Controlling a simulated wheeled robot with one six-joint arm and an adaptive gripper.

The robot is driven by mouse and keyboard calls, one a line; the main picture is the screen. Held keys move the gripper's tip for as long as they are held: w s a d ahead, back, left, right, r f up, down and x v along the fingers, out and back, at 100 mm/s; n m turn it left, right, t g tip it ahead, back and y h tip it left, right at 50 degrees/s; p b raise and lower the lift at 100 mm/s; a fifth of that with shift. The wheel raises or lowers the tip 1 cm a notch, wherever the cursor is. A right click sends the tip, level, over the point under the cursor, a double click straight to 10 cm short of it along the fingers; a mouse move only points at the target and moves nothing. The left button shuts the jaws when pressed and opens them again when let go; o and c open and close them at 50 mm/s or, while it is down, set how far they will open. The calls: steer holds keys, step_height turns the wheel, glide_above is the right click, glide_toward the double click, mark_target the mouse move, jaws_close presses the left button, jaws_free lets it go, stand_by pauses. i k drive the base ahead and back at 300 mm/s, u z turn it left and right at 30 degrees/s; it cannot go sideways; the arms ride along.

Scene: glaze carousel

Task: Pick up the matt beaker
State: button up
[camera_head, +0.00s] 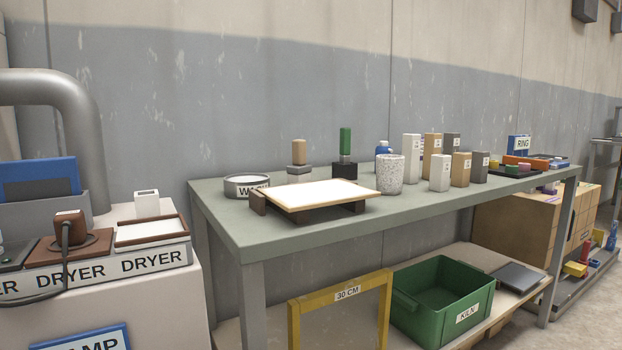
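A speckled white-grey beaker (390,175) stands upright on the grey-green table (225,214), right of a white-topped board. It is the only beaker-like cup I can make out, and I cannot tell from its surface whether it is matt. My gripper is not in this view.
On the table are a low round tub marked WASH (247,191), the tilted white-topped board (318,194), a green-handled stamp (345,150) and several upright blocks (440,172). Dryers (152,257) stand left.

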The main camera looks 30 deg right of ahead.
mark_target(390, 168)
steer(key=u, duration=0.85)
steer(key=k, duration=1)
steer(key=z, duration=0.95)
steer(key=i, duration=0.5)
